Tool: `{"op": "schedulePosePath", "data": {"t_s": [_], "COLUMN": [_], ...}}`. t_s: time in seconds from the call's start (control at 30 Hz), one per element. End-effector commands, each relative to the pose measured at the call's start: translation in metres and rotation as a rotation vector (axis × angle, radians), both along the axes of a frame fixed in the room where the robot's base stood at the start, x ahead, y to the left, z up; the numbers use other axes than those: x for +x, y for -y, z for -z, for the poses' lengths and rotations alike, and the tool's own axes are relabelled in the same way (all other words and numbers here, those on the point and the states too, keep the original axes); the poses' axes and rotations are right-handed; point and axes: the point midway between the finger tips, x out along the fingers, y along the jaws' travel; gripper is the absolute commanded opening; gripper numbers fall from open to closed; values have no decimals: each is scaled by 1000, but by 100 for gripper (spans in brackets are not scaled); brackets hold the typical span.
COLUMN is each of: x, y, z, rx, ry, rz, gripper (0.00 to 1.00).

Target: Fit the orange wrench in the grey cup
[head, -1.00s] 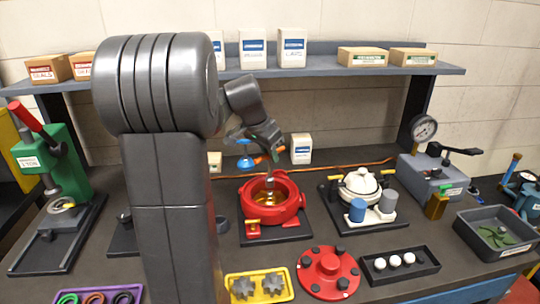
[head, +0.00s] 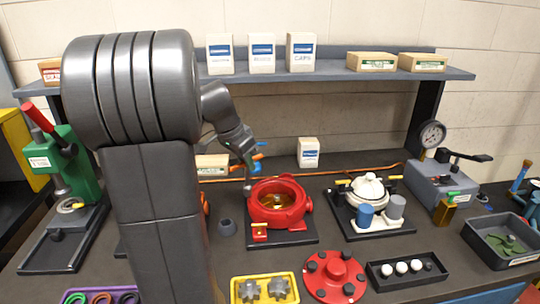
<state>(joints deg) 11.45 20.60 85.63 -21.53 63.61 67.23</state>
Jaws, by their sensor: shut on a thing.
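The orange wrench (head: 258,157) is in my gripper (head: 246,166), high over the back of the bench. Only small orange parts of its handle show by the jaws, and a thin silvery shaft seems to hang below. My gripper is shut on it; blue parts show at the jaws. The wrench is clear of the cup.
The red housing (head: 279,211) stands right of the grey cup. A blue cylinder (head: 365,215) and a grey cylinder (head: 397,206) stand beside a white housing (head: 369,188). A yellow tray (head: 264,291) with gears lies in front. My arm hides part of the left bench.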

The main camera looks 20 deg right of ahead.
Motion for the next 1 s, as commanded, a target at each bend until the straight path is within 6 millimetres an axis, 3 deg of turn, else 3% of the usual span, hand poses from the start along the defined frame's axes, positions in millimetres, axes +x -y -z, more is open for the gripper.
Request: {"op": "schedulePosePath", "data": {"t_s": [0.1, 0.3, 0.57, 1.0], "x": [-1, -6, -8, -8], "y": [-35, -69, -77, -77], "z": [13, 21, 29, 67], "rx": [-2, -7, -8, -8], "ry": [0, 3, 4, 4], "rz": [-7, -4, 0, 1], "gripper": [0, 0, 0, 0]}}
